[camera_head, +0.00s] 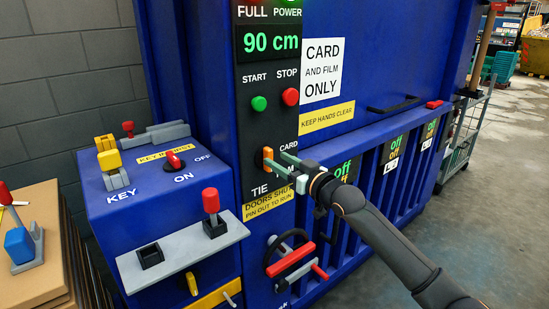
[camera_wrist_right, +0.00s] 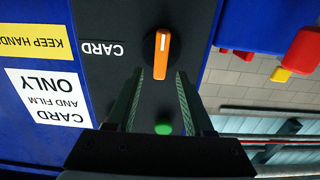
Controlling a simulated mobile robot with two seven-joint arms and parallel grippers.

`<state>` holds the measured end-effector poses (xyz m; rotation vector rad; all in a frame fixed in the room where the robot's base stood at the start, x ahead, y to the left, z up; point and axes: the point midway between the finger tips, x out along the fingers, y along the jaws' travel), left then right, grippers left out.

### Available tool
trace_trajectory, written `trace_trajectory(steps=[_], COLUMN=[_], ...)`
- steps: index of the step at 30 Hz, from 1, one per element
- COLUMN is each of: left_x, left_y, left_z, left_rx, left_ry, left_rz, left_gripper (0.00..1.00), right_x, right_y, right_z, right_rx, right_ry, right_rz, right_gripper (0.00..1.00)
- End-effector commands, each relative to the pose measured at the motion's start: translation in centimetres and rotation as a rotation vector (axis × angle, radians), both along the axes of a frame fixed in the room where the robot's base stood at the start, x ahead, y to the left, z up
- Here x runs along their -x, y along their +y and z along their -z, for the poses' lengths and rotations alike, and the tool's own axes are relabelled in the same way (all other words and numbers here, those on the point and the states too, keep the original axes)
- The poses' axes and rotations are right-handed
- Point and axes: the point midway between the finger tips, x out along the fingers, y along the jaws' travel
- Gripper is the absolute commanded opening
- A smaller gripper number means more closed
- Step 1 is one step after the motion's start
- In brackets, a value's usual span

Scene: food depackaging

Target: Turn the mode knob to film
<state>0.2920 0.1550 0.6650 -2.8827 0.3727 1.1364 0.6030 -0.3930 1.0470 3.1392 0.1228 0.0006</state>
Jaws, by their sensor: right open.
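The mode knob is an orange bar (camera_head: 267,158) on the dark control panel, and it shows upright in the right wrist view (camera_wrist_right: 161,58). Its white mark is at the end away from the green START button, toward the TIE side. The CARD label (camera_head: 289,145) is at its upper right. The FILM label is mostly hidden behind my gripper; only its last letter shows. My right gripper (camera_head: 276,161) is open at the knob. In the wrist view its fingers (camera_wrist_right: 160,76) stand on either side of the knob's near end, with gaps. My left gripper is not in view.
The green START button (camera_head: 259,103) and red STOP button (camera_head: 291,97) are above the knob. A red-handled lever (camera_head: 211,202) stands on a grey shelf at left. A black wheel with a red bar (camera_head: 290,259) is below. A black handle (camera_head: 392,104) sticks out at right.

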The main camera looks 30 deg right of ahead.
Motion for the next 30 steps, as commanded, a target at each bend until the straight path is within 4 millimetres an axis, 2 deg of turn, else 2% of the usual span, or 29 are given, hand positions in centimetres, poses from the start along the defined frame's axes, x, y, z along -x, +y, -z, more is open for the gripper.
trace_trajectory(steps=[7, 19, 30], left_x=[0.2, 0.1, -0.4], left_y=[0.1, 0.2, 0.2], left_z=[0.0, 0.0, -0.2], left_rx=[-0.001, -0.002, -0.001], left_ry=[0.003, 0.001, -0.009], left_rz=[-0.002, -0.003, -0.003], left_gripper=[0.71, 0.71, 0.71], right_x=[-2.2, -2.6, -2.6], right_y=[0.2, 0.2, 0.2], right_z=[0.0, 0.0, 0.0], right_rx=[-0.002, 0.000, 0.000], right_ry=[0.000, 0.001, 0.001], right_rz=[0.000, -0.001, 0.000], right_gripper=[0.53, 0.51, 0.10])
